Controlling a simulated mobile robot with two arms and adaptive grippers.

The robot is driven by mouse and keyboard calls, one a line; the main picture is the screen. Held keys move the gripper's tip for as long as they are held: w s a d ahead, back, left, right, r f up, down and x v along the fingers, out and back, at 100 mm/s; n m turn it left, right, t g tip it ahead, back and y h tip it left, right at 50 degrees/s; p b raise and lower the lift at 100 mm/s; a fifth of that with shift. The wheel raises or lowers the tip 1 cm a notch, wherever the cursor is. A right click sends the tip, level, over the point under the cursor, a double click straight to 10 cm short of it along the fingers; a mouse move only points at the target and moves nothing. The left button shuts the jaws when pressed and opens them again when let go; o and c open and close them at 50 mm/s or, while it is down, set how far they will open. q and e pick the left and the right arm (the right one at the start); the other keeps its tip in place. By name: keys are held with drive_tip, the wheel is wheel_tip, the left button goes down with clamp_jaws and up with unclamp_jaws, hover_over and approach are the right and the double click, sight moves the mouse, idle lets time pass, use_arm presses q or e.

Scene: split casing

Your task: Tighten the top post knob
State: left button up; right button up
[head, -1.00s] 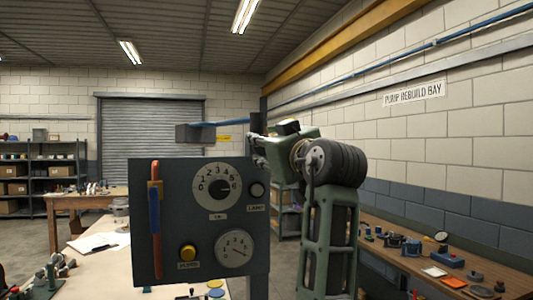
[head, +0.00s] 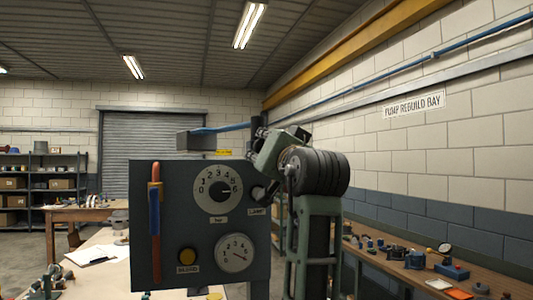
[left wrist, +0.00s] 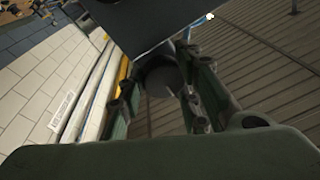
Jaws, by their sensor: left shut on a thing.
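In the left wrist view a dark round knob (left wrist: 160,82) sits between the two green fingers of my left gripper (left wrist: 160,100). The fingers are shut on it. In the head view my left gripper (head: 262,185) is at the right edge of the dark panel (head: 145,230), beside the dial. The knob cannot be clearly picked out there; the gripper and wrist cover that area. My right gripper does not show.
A clipboard (head: 97,254) lies on the bench at left. A long workbench with parts (head: 412,262) runs along the right wall.

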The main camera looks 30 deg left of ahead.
use_arm(q)
drive_tip(key=shift+m, duration=0.4)
drive_tip(key=o, duration=0.8)
drive_tip(key=shift+c, duration=0.2)
drive_tip(key=o, duration=0.3)
drive_tip(key=shift+w+d, duration=0.1)
drive_tip(key=shift+d, duration=0.1)
drive_tip(key=v, duration=1.2)
